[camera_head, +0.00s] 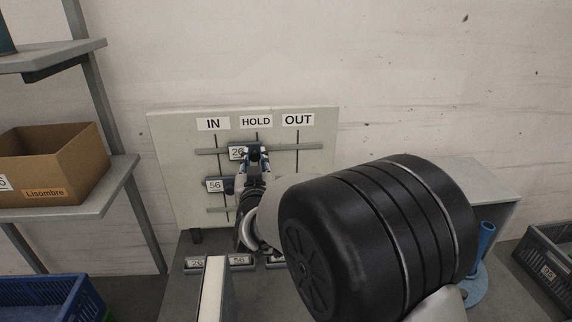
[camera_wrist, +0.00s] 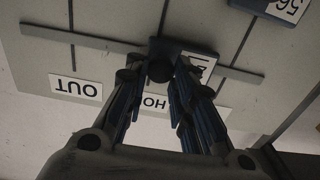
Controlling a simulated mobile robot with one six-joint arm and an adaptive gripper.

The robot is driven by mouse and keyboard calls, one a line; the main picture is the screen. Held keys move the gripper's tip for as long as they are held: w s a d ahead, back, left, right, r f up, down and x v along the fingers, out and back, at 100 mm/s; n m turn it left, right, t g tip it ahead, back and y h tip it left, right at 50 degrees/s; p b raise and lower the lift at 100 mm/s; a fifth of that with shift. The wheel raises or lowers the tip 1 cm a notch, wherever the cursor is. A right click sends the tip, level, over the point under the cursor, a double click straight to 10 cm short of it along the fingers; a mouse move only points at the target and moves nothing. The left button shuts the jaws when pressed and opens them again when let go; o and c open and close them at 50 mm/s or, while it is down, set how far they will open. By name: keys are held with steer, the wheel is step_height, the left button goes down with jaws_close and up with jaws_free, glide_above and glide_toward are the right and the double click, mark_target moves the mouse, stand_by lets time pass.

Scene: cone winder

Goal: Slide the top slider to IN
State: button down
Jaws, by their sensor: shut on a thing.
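The panel (camera_head: 177,150) on the wall side carries IN, HOLD and OUT marks above horizontal rails. The top slider, with its label "26" (camera_head: 236,153), sits on the top rail, its knob near the HOLD line and its label reaching toward IN. My gripper (camera_head: 254,154) is shut on the slider's knob and hides part of it. In the wrist view, upside down, the fingers (camera_wrist: 160,76) close around the dark knob in front of the slider (camera_wrist: 196,50). The middle slider "56" (camera_head: 215,185) sits near the IN line. My arm hides the lower right of the panel.
Labelled blocks "26" (camera_head: 196,263) and "56" (camera_head: 239,260) are on the grey surface below the panel. A shelf with a cardboard box (camera_head: 62,178) stands left. A blue crate (camera_head: 45,300) is lower left, a dark crate (camera_head: 548,262) right. The top rail looks clear toward IN.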

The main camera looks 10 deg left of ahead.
steer(key=s+a, duration=0.2)
steer(key=a, duration=0.5)
steer(key=shift+a+p, duration=0.3)
steer(key=shift+s+r, duration=0.1)
steer(key=c, duration=1.4)
jaws_free()
steer(key=shift+a, duration=0.15)
steer(key=shift+o, duration=0.2)
steer(key=v, duration=1.2)
